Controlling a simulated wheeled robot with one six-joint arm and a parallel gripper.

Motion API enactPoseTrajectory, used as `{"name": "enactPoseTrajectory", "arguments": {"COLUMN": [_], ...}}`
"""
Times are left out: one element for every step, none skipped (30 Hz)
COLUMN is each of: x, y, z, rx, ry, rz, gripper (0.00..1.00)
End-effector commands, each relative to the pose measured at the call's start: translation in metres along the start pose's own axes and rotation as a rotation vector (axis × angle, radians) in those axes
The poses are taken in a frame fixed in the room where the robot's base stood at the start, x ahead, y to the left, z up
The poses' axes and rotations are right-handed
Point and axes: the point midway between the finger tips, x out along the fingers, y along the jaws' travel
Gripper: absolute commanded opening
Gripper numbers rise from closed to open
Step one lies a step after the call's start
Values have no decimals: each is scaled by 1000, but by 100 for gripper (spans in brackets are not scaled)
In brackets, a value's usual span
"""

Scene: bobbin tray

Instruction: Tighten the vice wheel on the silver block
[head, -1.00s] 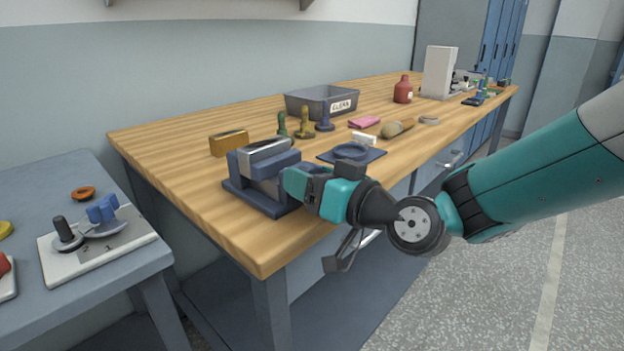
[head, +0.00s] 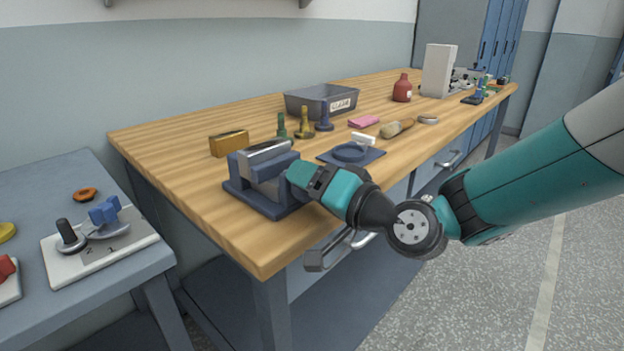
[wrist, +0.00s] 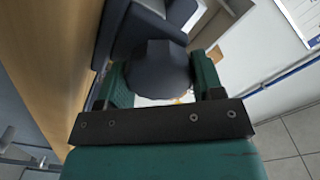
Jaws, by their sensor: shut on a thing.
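The blue-grey vice (head: 262,196) stands on the wooden workbench near its front left corner. The silver block (head: 265,151) sits between its jaws, its top showing. My gripper (head: 303,177) is at the right side of the vice, where the wheel is hidden in the head view. In the wrist view my gripper (wrist: 162,88) is shut on the dark, many-sided vice wheel (wrist: 158,70), with a green finger on each side of it. The vice body (wrist: 150,25) shows beyond the wheel.
A brass block (head: 229,144) lies behind the vice. Several bobbin-like pieces, a blue plate (head: 352,153) and a grey bin (head: 318,101) stand further along the bench (head: 195,180). A side table (head: 60,190) is at the left.

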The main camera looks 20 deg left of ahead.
Motion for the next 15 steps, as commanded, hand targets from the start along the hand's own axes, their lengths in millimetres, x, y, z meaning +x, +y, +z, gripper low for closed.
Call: {"name": "enactPoseTrajectory", "arguments": {"x": [0, 0, 0, 0, 0, 0, 0, 0, 0, 0, 0, 0, 0, 0, 0], "y": [0, 0, 0, 0, 0, 0, 0, 0, 0, 0, 0, 0, 0, 0, 0], "z": [0, 0, 0, 0, 0, 0, 0, 0, 0, 0, 0, 0, 0, 0, 0], "rx": [16, 23, 31, 35, 38, 41, 43, 44, 45, 45, 45, 45, 45, 45, 45], "ry": [-1, -1, -1, -1, -1, -1, -1, -1, -1, -1, -1, -1, -1, -1, -1], "rz": [0, 0, 0, 0, 0, 0, 0, 0, 0, 0, 0, 0, 0, 0, 0], "gripper": [37, 38, 38, 38, 38, 38, 38, 38, 38, 38, 38, 38, 38, 38, 38]}}
